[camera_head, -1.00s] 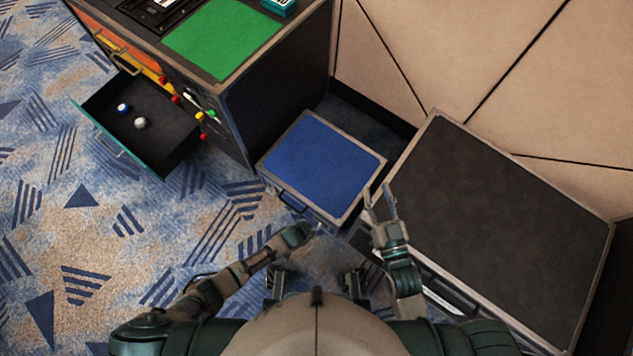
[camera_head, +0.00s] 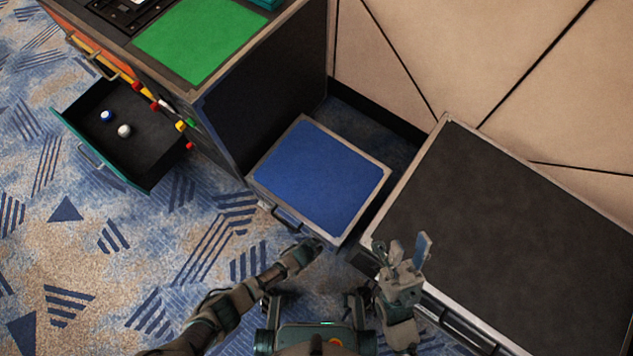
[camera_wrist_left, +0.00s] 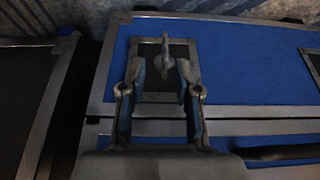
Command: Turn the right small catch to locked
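The blue case (camera_head: 322,180) stands on the floor with a grey frame and a dark handle (camera_head: 287,218) on its front. In the left wrist view, the case's blue front (camera_wrist_left: 255,65) shows a small catch (camera_wrist_left: 165,55), a grey lever on a square plate; its locked or unlocked state is unclear. The handle is to the right of it there. My left gripper (camera_wrist_left: 160,78) is open, its two fingers apart just before the catch, with no clear contact. In the head view it is at the case's front right corner (camera_head: 316,243). My right gripper (camera_head: 402,252) is open and empty beside the black case.
The larger black case (camera_head: 520,210) stands to the right, close to the blue one. A cabinet with a green top panel (camera_head: 200,38) stands at the left, its drawer (camera_head: 125,165) pulled out with two small balls inside. A beige wall is behind.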

